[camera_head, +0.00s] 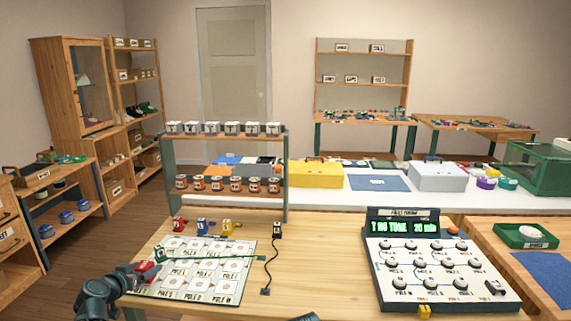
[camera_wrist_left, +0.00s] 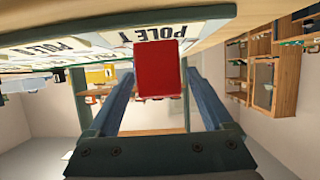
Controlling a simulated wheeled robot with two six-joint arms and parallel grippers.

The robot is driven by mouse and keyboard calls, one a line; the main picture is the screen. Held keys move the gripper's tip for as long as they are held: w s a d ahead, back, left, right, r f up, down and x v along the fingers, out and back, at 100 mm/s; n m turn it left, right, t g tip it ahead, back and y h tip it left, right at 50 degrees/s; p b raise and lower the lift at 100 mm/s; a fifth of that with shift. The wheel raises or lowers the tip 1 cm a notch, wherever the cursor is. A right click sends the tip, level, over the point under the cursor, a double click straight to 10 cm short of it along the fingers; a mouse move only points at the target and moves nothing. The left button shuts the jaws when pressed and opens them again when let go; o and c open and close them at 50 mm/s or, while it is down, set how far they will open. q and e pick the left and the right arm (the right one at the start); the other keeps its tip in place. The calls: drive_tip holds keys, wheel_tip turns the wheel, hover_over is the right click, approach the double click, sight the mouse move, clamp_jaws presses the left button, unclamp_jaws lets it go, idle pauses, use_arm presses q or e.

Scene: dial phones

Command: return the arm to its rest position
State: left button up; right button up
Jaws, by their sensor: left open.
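My left gripper (camera_head: 137,274) is at the near left corner of the board of white pole cards (camera_head: 204,272). Its jaws are open. In the left wrist view a red block (camera_wrist_left: 158,68) shows between the two fingers, in front of the pole cards; whether the fingers touch it I cannot tell. In the head view the red block (camera_head: 146,267) lies at the board's left edge, just beyond the gripper.
A dial console (camera_head: 437,262) with a green display stands at the right. Small red, blue and yellow blocks (camera_head: 201,227) stand behind the board. A black cord (camera_head: 272,262) lies right of it. A two-tier rack (camera_head: 228,157) stands behind.

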use_arm(q)
drive_tip(key=shift+w+f, duration=0.2)
drive_tip(key=shift+f, duration=0.05)
drive_tip(key=shift+r, duration=0.25)
drive_tip(key=shift+f, duration=0.1)
